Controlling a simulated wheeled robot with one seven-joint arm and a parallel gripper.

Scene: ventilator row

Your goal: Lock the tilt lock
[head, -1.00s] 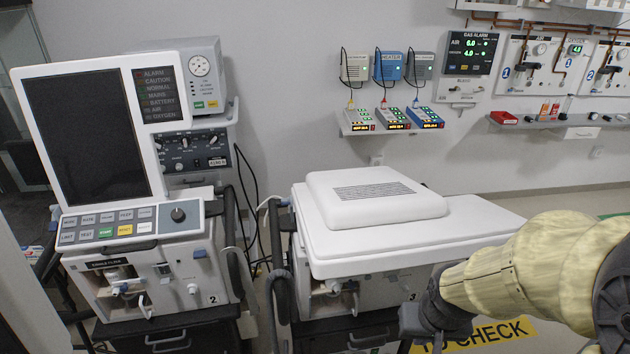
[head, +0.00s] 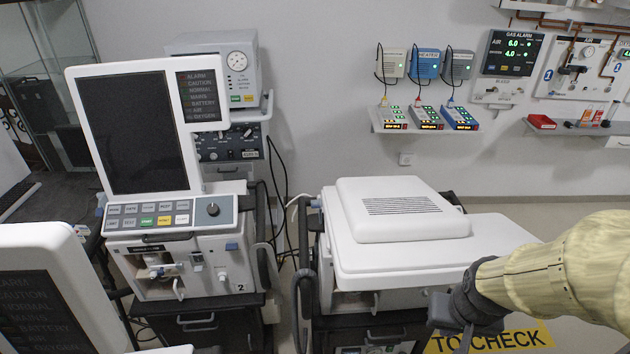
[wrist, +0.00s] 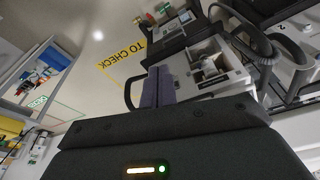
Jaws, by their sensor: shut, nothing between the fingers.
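My gripper (wrist: 158,85) shows in the wrist view with its two grey fingers together and nothing between them. Its fingertips appear in front of an open-fronted part of a ventilator (wrist: 210,62), apart from it as far as I can tell. In the head view, ventilator 2 (head: 190,262) stands with its screen (head: 127,130) tilted up. The ventilator right of it (head: 375,300) has its white screen housing (head: 400,210) folded down flat. I cannot make out which part is the tilt lock. My arm's dark wrist end overlaps that unit's right front.
Another screen (head: 45,285) is close at the lower left. A wall shelf (head: 385,122) holds several small devices. Floor with a yellow "TO CHECK" sign (head: 515,340) shows at lower right. Cables hang between the ventilators.

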